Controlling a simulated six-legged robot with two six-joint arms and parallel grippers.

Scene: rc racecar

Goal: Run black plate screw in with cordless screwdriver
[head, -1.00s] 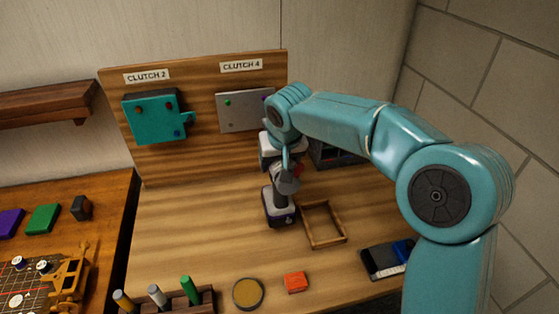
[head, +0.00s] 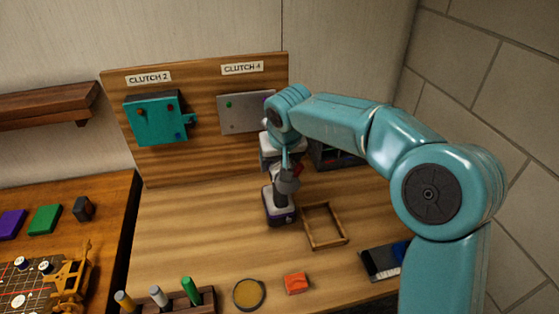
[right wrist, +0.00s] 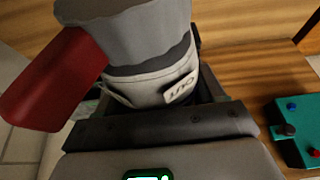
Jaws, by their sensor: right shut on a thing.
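The cordless screwdriver (head: 279,203) is upright over the bench, with its grey-white head (head: 277,150) by the board and a dark battery base below. My right gripper (head: 287,180) is shut on it. In the right wrist view the screwdriver's pale body (right wrist: 150,80) with a red part fills the top, above the dark jaws (right wrist: 165,120). The teal plate (head: 152,122) on the board carries several screws. A black screw (head: 191,120) sits at its right tab, and it also shows in the right wrist view (right wrist: 287,130). My left gripper is out of view.
A grey plate (head: 240,115) with a green screw is right of the teal plate, partly behind my arm. An empty wooden frame (head: 324,243), an orange block (head: 296,283), a round dish (head: 249,294) and a peg holder (head: 205,302) are on the bench. Its middle left is clear.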

